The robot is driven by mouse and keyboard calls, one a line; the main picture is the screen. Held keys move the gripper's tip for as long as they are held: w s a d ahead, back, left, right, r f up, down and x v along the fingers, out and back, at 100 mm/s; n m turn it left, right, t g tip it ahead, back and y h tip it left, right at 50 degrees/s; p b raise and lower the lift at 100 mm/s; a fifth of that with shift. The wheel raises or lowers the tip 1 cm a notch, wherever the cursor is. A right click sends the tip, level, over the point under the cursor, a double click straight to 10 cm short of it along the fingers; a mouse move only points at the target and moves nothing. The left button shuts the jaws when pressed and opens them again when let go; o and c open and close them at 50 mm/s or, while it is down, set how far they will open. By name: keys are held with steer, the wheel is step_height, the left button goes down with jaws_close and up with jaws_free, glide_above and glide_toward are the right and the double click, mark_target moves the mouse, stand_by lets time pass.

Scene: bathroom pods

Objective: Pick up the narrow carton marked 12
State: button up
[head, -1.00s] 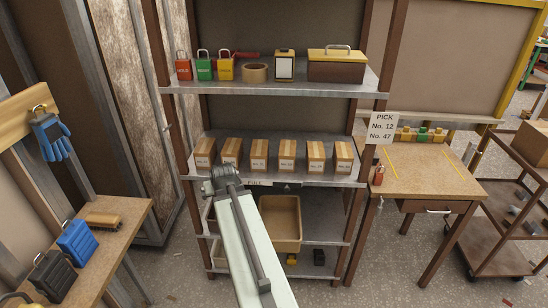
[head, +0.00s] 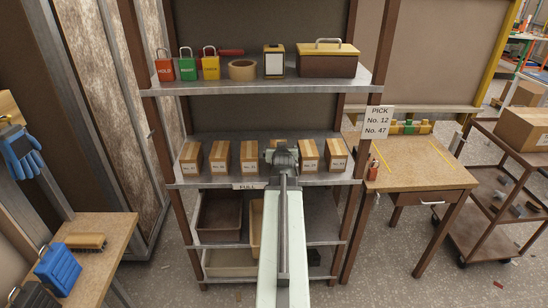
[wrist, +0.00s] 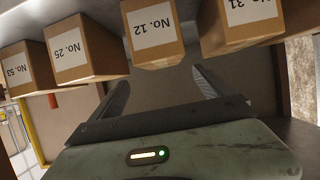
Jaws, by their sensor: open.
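The narrow carton marked No. 12 (wrist: 154,28) shows upside down at the top middle of the wrist view. It stands between cartons marked No. 25 (wrist: 80,50) and No. 31 (wrist: 240,18). My gripper (wrist: 161,82) is open, with two dark fingers apart and nothing between them. In the head view, my gripper (head: 282,156) is in front of the middle shelf and largely covers one carton (head: 279,143) of the row, which appears to be No. 12. The fingers do not appear to touch any carton.
The middle shelf (head: 205,180) holds a row of several similar cartons. Above, a shelf (head: 250,86) holds padlocks, tape and a toolbox (head: 327,62). Bins (head: 220,215) stand below. A sign (head: 377,121) reads PICK No. 12, No. 47. A desk (head: 420,165) stands at right.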

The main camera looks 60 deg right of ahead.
steer(key=shift+w+d+f+b, duration=0.3)
steer(key=shift+w+d+f, duration=0.3)
steer(key=shift+w+d, duration=0.2)
steer(key=b+x, duration=0.1)
steer(key=x, duration=0.1)
steer(key=b+x, duration=0.1)
steer(key=x, duration=0.2)
steer(key=shift+a+f, duration=0.15)
steer(key=shift+f, duration=0.15)
steer(key=shift+s+a+r, duration=0.1)
steer(key=shift+c, duration=0.9)
steer(key=c, duration=1.8)
step_height(320, 180, up, 10)
steer(key=p, duration=0.9)
steer(key=shift+p, duration=0.4)
